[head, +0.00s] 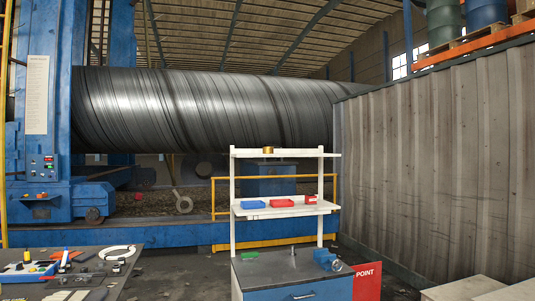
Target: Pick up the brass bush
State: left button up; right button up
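A small brass-coloured ring-like piece (268,150), which looks like the brass bush, sits on the top shelf of the white rack (233,200) near the middle of the head view. It is small and far off, so its bore cannot be made out. Neither of my grippers shows in the head view.
The rack's lower shelf holds a blue bin (253,204) and red bins (282,203). Below is a dark worktop (270,275) with a blue vise (327,259). A cluttered table (120,275) stands front left. A corrugated wall (430,150) bounds the right.

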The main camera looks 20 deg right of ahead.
aim_at(266, 149)
jog(key=z, duration=1.95)
jog(key=j+z, duration=0.2)
jog(key=z, duration=0.2)
jog(key=i+j+z, duration=0.1)
jog(key=z, duration=0.35)
jog(key=j+z, duration=0.55)
jog(key=z, duration=0.3)
jog(key=j+z, duration=0.15)
jog(key=z, duration=0.25)
jog(key=k+j+z, duration=1.3)
jog(key=k+z, duration=0.25)
jog(key=k+j+u, duration=0.2)
jog(key=k+u, duration=0.15)
jog(key=k, duration=0.2)
jog(key=k+j+u, duration=0.35)
jog(key=k, duration=0.2)
jog(key=k+j+u, duration=0.35)
jog(key=k+j, duration=0.15)
